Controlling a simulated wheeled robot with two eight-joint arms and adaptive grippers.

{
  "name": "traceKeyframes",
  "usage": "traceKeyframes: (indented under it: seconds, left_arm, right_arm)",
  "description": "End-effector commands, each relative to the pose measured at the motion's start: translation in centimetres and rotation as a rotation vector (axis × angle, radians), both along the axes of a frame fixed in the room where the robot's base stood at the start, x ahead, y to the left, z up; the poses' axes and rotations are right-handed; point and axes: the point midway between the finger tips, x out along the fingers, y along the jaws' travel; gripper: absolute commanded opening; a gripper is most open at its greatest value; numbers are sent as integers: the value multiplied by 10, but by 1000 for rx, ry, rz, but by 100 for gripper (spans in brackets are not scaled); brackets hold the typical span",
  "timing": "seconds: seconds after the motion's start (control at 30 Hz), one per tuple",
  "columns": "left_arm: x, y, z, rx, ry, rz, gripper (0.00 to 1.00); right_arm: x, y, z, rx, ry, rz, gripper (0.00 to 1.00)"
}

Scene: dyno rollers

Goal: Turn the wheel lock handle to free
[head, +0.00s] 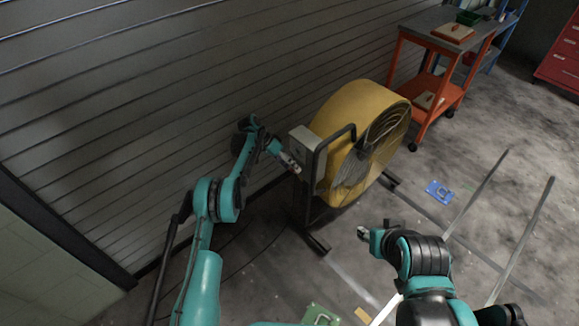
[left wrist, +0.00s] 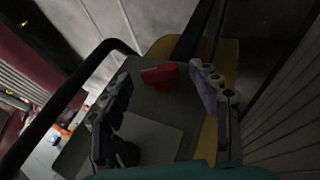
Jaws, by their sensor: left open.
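A red handle (left wrist: 160,75) sits on the face of a grey box (left wrist: 145,130) in the left wrist view. It appears small and roughly crosswise between my left fingers. I cannot tell its exact setting. The grey box (head: 304,152) is fixed to the side of a yellow drum fan (head: 347,110) on a black frame; the red handle cannot be made out in the head view. My left gripper (head: 290,164) is at the box's left side. It is open, one finger on either side of the handle, with no clear contact. My right gripper (head: 366,234) hangs over the floor, its jaws too small to judge.
A black tube frame (head: 319,165) runs close beside the box. A slatted wall (head: 120,110) stands behind my left arm. An orange cart (head: 440,85) is at the back right. A blue item (head: 438,191) lies on the floor, and the floor around it is mostly clear.

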Motion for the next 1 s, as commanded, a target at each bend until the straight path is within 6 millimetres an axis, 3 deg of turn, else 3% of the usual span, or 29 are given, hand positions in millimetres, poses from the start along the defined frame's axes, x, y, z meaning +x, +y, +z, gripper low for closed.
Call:
traceKeyframes:
  seconds: [0.23, 0.7, 1.0]
  left_arm:
    - [1, 11, 15, 0, -1, 2, 61]
    - [5, 64, 88, 0, -1, 2, 61]
    - [5, 70, 98, 0, 0, 0, 61]
  right_arm:
    - [0, 0, 0, 0, 0, 0, 40]
    - [0, 0, 0, 0, 0, 0, 40]
    - [0, 0, 0, 0, 0, 0, 40]
